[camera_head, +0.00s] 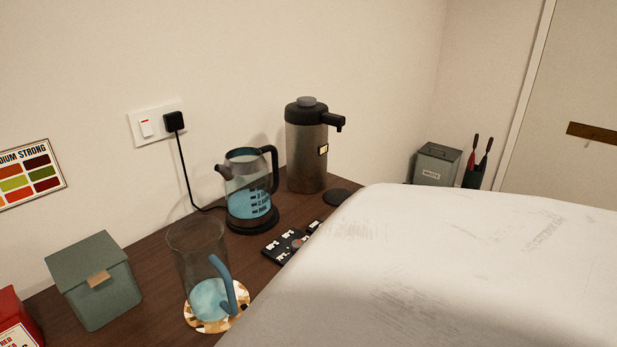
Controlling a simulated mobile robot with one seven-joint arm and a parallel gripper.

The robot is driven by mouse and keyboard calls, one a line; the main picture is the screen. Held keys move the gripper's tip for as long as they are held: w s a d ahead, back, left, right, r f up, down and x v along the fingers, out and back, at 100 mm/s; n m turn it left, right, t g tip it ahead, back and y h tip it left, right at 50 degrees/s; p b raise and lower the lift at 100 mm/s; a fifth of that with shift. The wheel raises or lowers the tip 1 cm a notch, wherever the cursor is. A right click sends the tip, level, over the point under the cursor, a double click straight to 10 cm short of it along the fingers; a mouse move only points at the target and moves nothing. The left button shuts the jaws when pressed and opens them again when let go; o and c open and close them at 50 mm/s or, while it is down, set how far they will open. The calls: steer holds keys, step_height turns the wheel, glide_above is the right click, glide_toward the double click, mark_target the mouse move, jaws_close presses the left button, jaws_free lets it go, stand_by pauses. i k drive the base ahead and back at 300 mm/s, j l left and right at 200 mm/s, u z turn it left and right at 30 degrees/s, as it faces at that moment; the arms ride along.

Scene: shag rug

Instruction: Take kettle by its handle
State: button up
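The kettle (244,184) is a clear glass vessel with a dark rim and bluish water in its lower part. It stands upright on a round black base (252,222) against the wall, near the middle of the head view. Its black handle (275,170) is on the right side, and its spout points left. The handle looks free and unobstructed.
A glass pitcher (196,248) with a blue handle stands on a patterned coaster in front. A steel dispenser (306,158) is close behind the kettle to the right. A dark card (285,246) lies right of it. A green box (94,285) is at left. A cord (184,170) runs to the wall socket.

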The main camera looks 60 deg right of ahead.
mark_target(244, 171)
steer(key=z, duration=0.5)
steer(key=k+z, duration=0.15)
steer(key=z, duration=0.3)
steer(key=k+z, duration=0.1)
steer(key=z, duration=0.4)
steer(key=i+l, duration=0.15)
steer(key=l, duration=0.2)
steer(key=i+l, duration=0.15)
steer(key=l, duration=0.15)
steer(key=i+l, duration=0.15)
steer(key=l, duration=0.2)
steer(key=i+l+z, duration=0.1)
steer(key=l, duration=0.2)
steer(key=i+j, duration=0.2)
steer(key=i, duration=0.3)
